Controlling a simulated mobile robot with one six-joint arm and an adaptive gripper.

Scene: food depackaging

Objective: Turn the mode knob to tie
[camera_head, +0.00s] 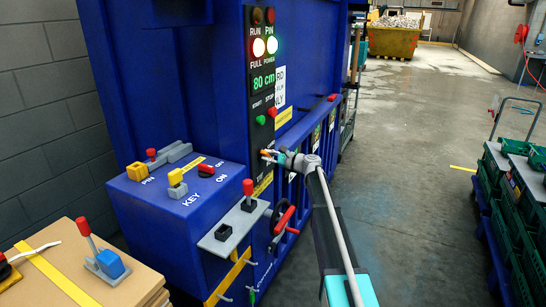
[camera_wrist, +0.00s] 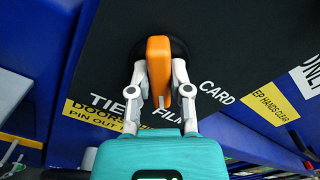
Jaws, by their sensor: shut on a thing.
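The mode knob (camera_wrist: 158,62) is an orange bar handle on a black round base, set in the black control panel (camera_wrist: 225,50). In the wrist view the handle stands nearly straight up and down, its lower end close to the word FILM. The label TIE (camera_wrist: 104,103) is to its lower left and CARD (camera_wrist: 217,91) to its lower right. My gripper (camera_wrist: 159,72) is shut on the knob, one finger on each side of the handle. In the head view my gripper (camera_head: 272,155) reaches the lower panel, and the knob is small and partly hidden there.
Above the knob are a green start button (camera_head: 260,120), a red stop button (camera_head: 273,111) and an 80 cm display (camera_head: 263,82). Green crates (camera_head: 500,205) stand right; open floor lies between.

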